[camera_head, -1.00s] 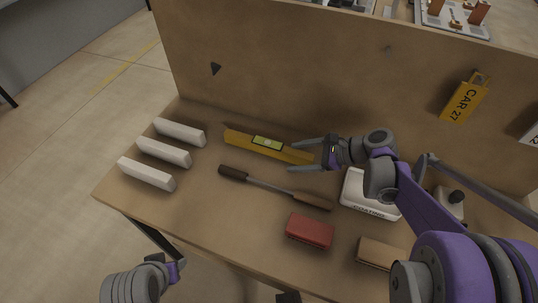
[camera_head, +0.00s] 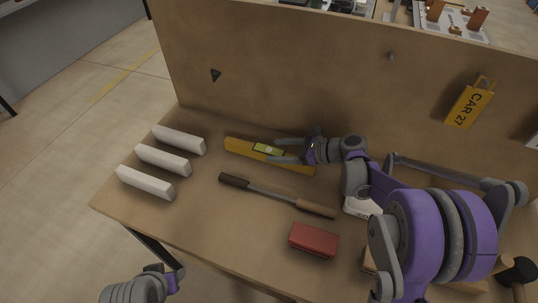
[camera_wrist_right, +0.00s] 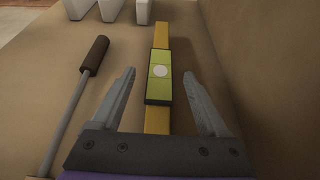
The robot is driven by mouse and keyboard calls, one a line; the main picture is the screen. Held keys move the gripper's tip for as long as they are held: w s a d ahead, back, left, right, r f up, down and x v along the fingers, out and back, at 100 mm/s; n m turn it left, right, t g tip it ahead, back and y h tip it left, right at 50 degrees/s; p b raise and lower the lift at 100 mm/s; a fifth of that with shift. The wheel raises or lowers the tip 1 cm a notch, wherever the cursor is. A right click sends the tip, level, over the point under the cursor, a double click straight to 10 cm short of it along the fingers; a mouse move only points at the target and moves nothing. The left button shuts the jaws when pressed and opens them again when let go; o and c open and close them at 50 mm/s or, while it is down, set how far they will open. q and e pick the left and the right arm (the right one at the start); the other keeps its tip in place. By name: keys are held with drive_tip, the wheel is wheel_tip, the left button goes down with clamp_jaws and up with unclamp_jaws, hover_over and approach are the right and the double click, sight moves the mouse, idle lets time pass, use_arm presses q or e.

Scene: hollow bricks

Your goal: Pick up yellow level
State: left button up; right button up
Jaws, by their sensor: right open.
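The yellow level (camera_head: 240,146) lies on the wooden workbench near its back panel, with a green vial block at its middle. It also shows in the right wrist view (camera_wrist_right: 160,75), running lengthwise between my fingers. My right gripper (camera_head: 274,150) is open, with its fingers on either side of the level near the green block and nothing held. In the right wrist view my right gripper (camera_wrist_right: 162,85) has the level between its two spread fingers, with gaps on both sides. Of my left arm, only part (camera_head: 145,285) shows at the bottom left; its fingers are not visible.
A long tool with a brown handle (camera_head: 275,193) lies in front of the level. Three white blocks (camera_head: 163,159) stand at the left. A red brick (camera_head: 314,239) is near the front. The upright back panel (camera_head: 290,80) rises close behind the level.

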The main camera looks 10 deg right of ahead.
drive_tip(key=shift+x, duration=1.1)
drive_tip(key=shift+d, duration=0.1)
clamp_jaws()
